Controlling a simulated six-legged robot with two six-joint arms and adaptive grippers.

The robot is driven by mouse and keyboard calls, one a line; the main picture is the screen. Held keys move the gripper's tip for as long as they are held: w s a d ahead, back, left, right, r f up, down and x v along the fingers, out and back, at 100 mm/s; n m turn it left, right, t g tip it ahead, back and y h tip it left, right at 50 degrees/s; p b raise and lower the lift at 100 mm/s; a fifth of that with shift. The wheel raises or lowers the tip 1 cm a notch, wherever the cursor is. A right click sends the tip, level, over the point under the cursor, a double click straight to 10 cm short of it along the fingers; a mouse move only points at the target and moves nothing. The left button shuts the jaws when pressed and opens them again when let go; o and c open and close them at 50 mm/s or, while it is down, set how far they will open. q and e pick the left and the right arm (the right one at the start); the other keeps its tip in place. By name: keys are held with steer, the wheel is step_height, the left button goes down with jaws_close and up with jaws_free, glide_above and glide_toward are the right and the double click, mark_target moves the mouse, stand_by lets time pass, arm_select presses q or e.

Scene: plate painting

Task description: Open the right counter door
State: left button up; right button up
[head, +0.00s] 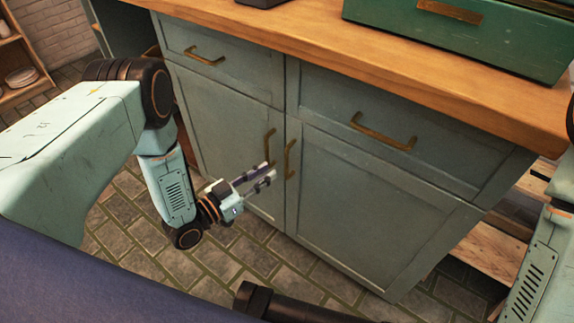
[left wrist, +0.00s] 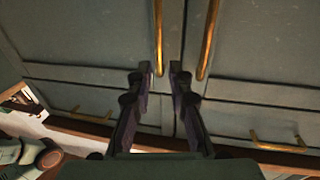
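The right counter door (head: 370,210) is closed, with an upright brass handle (head: 290,159) near its left edge. My left gripper (head: 272,173) is open and empty in front of the doors, its fingertips just left of that handle in the head view. The left wrist view looks upside down, with the drawers at the bottom. There the right door's handle (left wrist: 158,35) lines up with the gap between the fingertips of my left gripper (left wrist: 160,77). I cannot tell whether they touch it. My right gripper is out of view.
The closed left door (head: 225,140) has its own handle (head: 269,146) close by. Two closed drawers sit above, with handles (head: 204,57) and (head: 383,132). A green box (head: 460,40) stands on the wooden countertop (head: 300,45). Paved floor (head: 240,262) lies in front.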

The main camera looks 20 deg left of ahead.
mark_target(286, 160)
arm_select(q)
steer(key=b+x, duration=0.2)
steer(key=x, duration=0.5)
steer(key=shift+w+d+r, duration=0.15)
steer(key=shift+w+d, duration=0.1)
steer(key=shift+d, duration=0.15)
steer(key=shift+a, duration=0.1)
jaws_close()
